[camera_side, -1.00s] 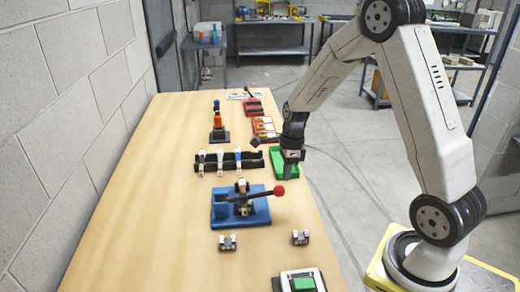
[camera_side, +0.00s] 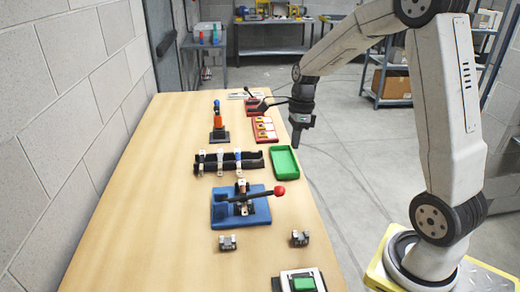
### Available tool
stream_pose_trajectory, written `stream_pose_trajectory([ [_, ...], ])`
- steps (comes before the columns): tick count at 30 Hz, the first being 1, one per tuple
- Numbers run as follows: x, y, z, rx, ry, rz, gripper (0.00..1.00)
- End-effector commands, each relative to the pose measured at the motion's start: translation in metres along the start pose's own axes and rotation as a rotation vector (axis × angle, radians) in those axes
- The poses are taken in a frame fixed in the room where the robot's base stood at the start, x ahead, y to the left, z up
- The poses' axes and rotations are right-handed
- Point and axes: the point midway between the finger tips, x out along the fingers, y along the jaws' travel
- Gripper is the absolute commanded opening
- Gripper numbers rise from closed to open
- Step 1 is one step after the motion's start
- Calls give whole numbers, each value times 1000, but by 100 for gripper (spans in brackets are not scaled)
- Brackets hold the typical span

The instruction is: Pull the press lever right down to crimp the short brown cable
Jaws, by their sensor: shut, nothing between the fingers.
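The press (camera_side: 226,212) has a blue base and stands in the middle of the table. Its black lever (camera_side: 258,193) ends in a red knob (camera_side: 279,191) and lies close to level, pointing right. My gripper (camera_side: 297,142) is shut and empty, pointing down behind and to the right of the lever, by the table's right edge and apart from the press.
A green tray (camera_side: 297,176) lies between the press and my gripper. A black rack (camera_side: 256,164) holds several pieces at its left. Two small grey blocks (camera_side: 228,243) (camera_side: 300,238) and a green-buttoned box (camera_side: 304,284) are in front. The table's left side is clear.

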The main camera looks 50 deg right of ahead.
Motion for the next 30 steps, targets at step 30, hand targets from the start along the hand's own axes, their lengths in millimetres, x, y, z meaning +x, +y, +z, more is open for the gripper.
stream_pose_trajectory([
  [30, 54, 106, 35, -1562, 191, -156, 0],
])
